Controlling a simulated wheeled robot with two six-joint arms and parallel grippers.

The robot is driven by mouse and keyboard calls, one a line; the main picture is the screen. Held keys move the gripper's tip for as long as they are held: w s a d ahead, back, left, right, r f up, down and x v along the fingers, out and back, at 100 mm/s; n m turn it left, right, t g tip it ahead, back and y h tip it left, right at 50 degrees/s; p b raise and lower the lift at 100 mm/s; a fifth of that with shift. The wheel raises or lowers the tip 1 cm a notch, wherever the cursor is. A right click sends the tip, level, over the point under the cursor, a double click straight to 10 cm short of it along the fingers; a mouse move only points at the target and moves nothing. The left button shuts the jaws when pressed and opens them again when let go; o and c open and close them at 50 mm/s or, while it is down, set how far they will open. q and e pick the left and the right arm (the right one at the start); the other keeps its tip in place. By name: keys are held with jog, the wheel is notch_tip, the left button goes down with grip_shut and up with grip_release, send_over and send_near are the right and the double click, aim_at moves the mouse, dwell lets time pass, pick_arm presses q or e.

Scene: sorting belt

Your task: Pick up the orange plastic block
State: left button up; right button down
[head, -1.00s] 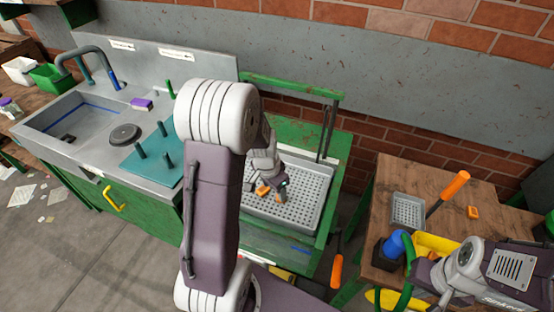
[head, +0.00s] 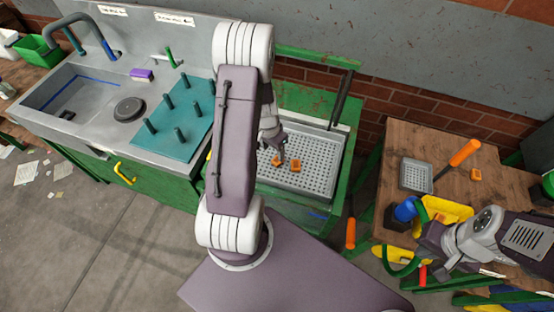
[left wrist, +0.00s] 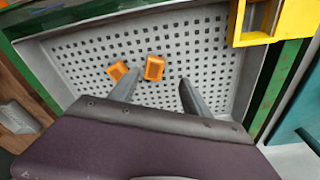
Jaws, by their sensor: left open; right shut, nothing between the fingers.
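Two small orange blocks lie in the grey perforated tray. In the head view one orange block (head: 276,161) is on the left and the other orange block (head: 296,166) on the right. They also show side by side in the left wrist view, one (left wrist: 118,71) and the other (left wrist: 154,67). My left gripper (head: 284,158) is over the tray, close to the blocks. Its fingers (left wrist: 160,80) are open, with the second block seen just beyond and between the fingertips. A third orange block (head: 475,174) lies on the wooden table. My right gripper (head: 440,267) is shut, low at the right.
The perforated tray (head: 329,175) sits in a green frame. A yellow container (left wrist: 250,38) edges the wrist view. The wooden table (head: 400,145) holds a small grey tray (head: 416,175), an orange-handled tool (head: 464,153) and a blue item (head: 405,210). A teal peg board (head: 185,148) is left.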

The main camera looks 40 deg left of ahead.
pick_arm(q)
jog(key=f, duration=0.1)
jog(key=d+f, duration=0.1)
jog(key=f, duration=0.2)
jog(key=shift+w+d+b, duration=0.3)
jog(key=shift+w, duration=0.05)
jog(key=shift+w+a+f, duration=0.1)
jog(key=shift+f, duration=0.35)
jog(key=shift+a+f, duration=0.1)
jog(key=shift+w+a, duration=0.1)
grip_shut()
pick_arm(e)
jog(key=shift+d+f, duration=0.2)
jog(key=shift+f, duration=0.15)
pick_arm(q)
jog(key=shift+r, duration=0.2)
